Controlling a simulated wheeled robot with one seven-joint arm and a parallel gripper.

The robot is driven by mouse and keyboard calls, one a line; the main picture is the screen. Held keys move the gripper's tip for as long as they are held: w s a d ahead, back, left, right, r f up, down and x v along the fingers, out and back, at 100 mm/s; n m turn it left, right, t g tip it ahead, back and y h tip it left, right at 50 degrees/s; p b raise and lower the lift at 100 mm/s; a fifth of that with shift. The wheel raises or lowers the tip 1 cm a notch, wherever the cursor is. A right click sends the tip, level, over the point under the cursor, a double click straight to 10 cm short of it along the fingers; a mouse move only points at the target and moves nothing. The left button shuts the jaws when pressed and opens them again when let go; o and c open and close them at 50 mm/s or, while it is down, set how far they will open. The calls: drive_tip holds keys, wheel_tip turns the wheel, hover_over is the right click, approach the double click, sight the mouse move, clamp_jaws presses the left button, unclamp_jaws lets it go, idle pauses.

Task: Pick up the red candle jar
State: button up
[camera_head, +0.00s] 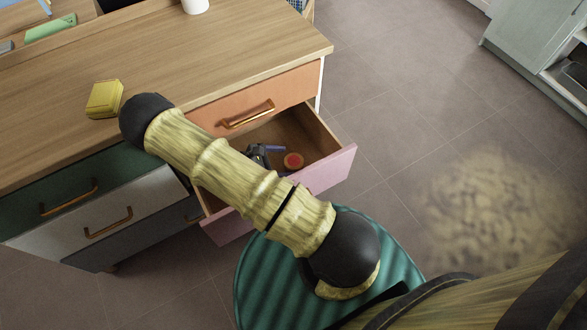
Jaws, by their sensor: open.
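The red candle jar (293,161) is a small round thing with a red top and a paler centre. It sits inside the open pink-fronted drawer (331,170), towards its right part. My gripper (268,152) is in or just above the drawer, to the left of the jar, with its jaws open. It looks apart from the jar, but its height over the drawer floor is hard to tell. My arm hides part of the gripper and the left part of the drawer.
The wooden desk top (240,40) lies above the drawer, with a yellow box (104,99) on it and a white cup (195,6) at the back. A closed orange drawer (262,103) is just above the open one. Floor to the right is clear.

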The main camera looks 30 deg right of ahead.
sight(292, 161)
drive_tip(key=shift+s+d+f, duration=0.1)
drive_tip(key=shift+d+f, duration=0.1)
drive_tip(key=shift+d, duration=0.2)
drive_tip(key=b+x, duration=0.2)
drive_tip(key=x, duration=0.3)
drive_tip(key=shift+d, duration=0.15)
drive_tip(key=shift+c, duration=0.2)
drive_tip(key=shift+r, duration=0.1)
drive_tip(key=c, duration=1.3)
drive_tip(key=shift+o, duration=0.2)
wheel_tip(292, 161, up, 28)
drive_tip(key=p, duration=0.9)
